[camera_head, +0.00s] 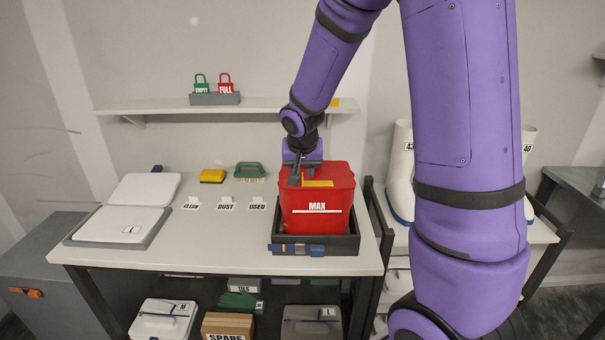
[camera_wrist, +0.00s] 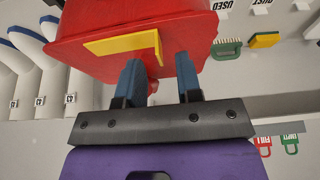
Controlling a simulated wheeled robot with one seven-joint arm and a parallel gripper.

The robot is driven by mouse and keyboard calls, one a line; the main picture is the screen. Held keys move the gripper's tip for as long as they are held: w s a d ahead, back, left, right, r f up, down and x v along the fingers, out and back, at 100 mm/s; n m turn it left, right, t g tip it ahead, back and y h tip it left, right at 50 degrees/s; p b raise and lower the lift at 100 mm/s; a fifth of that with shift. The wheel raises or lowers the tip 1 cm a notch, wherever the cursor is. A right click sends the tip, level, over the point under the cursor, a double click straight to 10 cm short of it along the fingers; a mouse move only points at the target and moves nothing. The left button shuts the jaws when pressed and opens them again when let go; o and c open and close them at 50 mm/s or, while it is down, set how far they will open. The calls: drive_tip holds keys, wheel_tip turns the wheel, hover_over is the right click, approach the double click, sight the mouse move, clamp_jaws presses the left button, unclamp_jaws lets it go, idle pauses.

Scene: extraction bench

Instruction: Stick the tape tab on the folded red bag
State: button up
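The red bag (camera_head: 316,205), marked MAX, stands upright in a black tray (camera_head: 345,244) on the white bench. Its top is folded flat. A yellow tape tab (camera_head: 317,184) lies along the top of the bag. In the wrist view the tab (camera_wrist: 120,45) lies across the red bag (camera_wrist: 190,25), with one end bent over at its right. My gripper (camera_head: 299,178) is right at the bag's top, beside the tab. In the wrist view its two blue fingers (camera_wrist: 160,72) are apart with nothing clamped between them. I cannot tell whether the fingertips touch the bag.
Clean, dust and used labels, a yellow sponge (camera_head: 213,176) and a green brush (camera_head: 249,170) lie left of the bag. A shelf (camera_head: 260,105) with green and red tags runs behind. White boots (camera_head: 402,170) stand right.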

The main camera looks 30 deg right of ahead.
drive_tip(key=v, duration=0.9)
drive_tip(key=shift+f, duration=0.1)
